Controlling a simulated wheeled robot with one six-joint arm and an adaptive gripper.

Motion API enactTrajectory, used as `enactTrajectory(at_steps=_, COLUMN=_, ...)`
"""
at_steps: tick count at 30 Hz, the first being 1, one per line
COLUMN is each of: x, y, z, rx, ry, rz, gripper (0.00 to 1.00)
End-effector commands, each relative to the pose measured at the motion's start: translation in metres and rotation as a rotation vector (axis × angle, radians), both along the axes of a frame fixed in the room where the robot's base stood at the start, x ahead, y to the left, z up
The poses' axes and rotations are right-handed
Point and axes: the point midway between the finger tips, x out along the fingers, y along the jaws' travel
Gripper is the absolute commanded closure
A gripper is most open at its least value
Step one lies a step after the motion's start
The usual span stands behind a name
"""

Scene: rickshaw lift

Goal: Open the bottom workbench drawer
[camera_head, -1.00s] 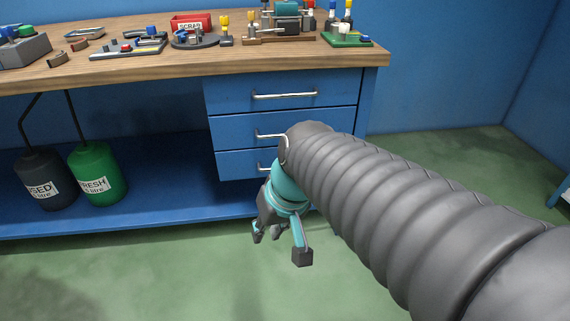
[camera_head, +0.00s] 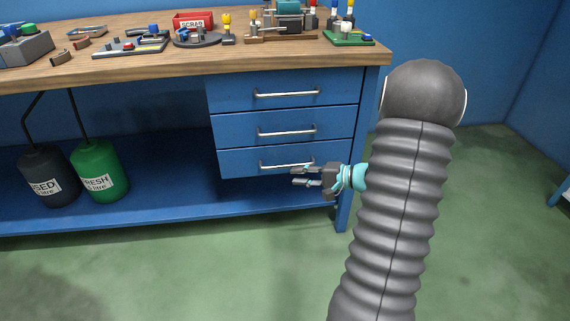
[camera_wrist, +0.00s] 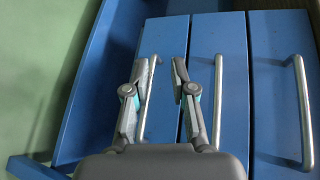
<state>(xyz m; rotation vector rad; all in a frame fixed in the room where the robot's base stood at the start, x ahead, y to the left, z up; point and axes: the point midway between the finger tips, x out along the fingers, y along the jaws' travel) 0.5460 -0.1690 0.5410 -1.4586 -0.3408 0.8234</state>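The blue bottom drawer (camera_head: 240,163) is the lowest of three in the workbench, and its front looks flush with the others. Its silver bar handle (camera_head: 272,165) is partly covered by my gripper (camera_head: 297,177) at its right end. My gripper points left, with its fingers apart. In the wrist view the drawers are turned sideways. There the bottom drawer handle (camera_wrist: 144,122) runs upright, seen between the two open fingers of my gripper (camera_wrist: 160,66). I cannot tell whether a finger touches the handle.
The middle drawer (camera_head: 235,127) and top drawer (camera_head: 230,93) sit shut above. A lower shelf (camera_head: 200,205) runs beneath, with a green canister (camera_head: 98,170) and a dark canister (camera_head: 48,176) at left. The workbench leg (camera_head: 343,212) is close to my gripper. The green floor in front is clear.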

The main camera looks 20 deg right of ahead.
Motion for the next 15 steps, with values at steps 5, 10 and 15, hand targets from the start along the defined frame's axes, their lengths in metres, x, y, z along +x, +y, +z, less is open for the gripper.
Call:
enactTrajectory(at_steps=5, x=0.009, y=-0.059, z=-0.033, rx=0.068, ry=-0.062, rz=-0.172, gripper=0.75)
enactTrajectory(at_steps=10, x=0.011, y=-0.084, z=-0.046, rx=0.087, ry=-0.092, rz=-0.248, gripper=0.75)
enactTrajectory(at_steps=15, x=0.021, y=-0.081, z=-0.05, rx=0.089, ry=-0.098, rz=-0.258, gripper=0.75)
